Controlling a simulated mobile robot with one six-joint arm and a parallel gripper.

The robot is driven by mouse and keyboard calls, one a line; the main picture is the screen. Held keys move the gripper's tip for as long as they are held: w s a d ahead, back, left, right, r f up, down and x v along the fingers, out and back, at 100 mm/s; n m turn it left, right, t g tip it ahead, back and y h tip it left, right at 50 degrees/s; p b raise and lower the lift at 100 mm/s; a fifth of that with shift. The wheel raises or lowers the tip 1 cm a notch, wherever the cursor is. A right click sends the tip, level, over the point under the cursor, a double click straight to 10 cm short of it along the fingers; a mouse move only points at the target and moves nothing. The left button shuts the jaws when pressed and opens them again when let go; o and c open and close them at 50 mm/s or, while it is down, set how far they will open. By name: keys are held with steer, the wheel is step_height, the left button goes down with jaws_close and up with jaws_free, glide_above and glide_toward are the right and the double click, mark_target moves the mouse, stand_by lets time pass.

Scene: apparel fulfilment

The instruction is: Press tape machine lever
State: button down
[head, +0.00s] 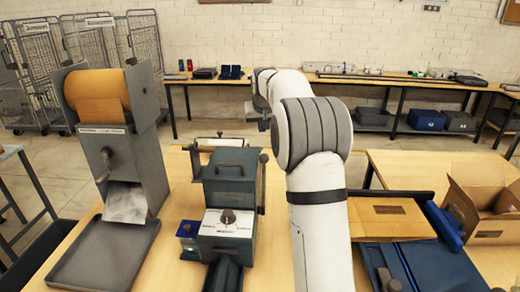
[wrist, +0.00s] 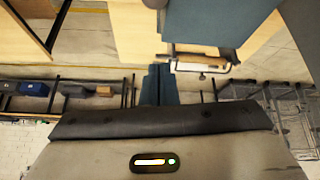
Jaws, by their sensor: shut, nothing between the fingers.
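The tape machine (head: 229,185) is a dark teal box with a white dial panel on its front, standing on the wooden table in the middle of the head view. A dark upright lever (head: 262,172) stands at its right side. In the wrist view a teal body (wrist: 215,18), likely the same machine, fills the top right of centre. My gripper (wrist: 160,72) points toward that side with its dark teal fingers together and nothing between them. In the head view the gripper is mostly hidden behind my arm; only a small dark part shows above and behind the machine. No contact with the lever is visible.
A grey dispenser (head: 135,150) with an orange paper roll and a crank stands to the left, with a dark tray (head: 103,255) before it. A blue device (head: 425,262) and open cardboard box (head: 490,205) are at right.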

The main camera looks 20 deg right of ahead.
stand_by(0.3)
step_height(320, 180, down, 9)
steer(key=w+p, duration=0.1)
steer(key=p, duration=0.3)
steer(key=shift+d+f, duration=0.15)
steer(key=shift+d, duration=0.15)
